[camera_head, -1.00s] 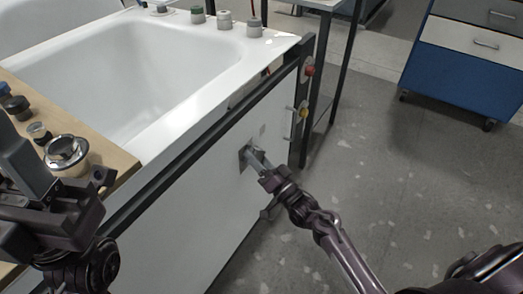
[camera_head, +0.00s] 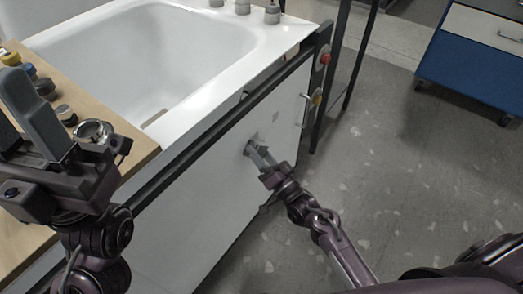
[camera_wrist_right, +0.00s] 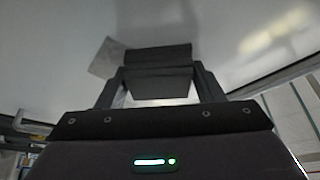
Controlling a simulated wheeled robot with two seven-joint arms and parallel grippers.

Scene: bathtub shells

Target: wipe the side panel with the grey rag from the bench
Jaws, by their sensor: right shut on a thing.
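The side panel (camera_head: 190,215) is the white upright face of the bathtub frame, below a dark rail. My right gripper (camera_head: 259,157) is at the panel, shut on the grey rag (camera_head: 249,145), which shows as a small grey patch against the panel. In the right wrist view the rag (camera_wrist_right: 106,58) sticks out to the left of the fingers, and the gripper (camera_wrist_right: 158,75) faces the panel closely. Most of the rag is hidden by the fingers. My left gripper (camera_head: 30,120) is raised over the wooden bench (camera_head: 140,150), with its fingers apart and nothing visible between them.
The white bathtub shell (camera_head: 130,65) lies above the panel. Jars and a metal cup (camera_head: 93,132) stand on the bench near my left gripper. Red (camera_head: 325,58) and yellow knobs sit at the frame's right end. A blue cabinet (camera_head: 470,65) stands beyond clear grey floor.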

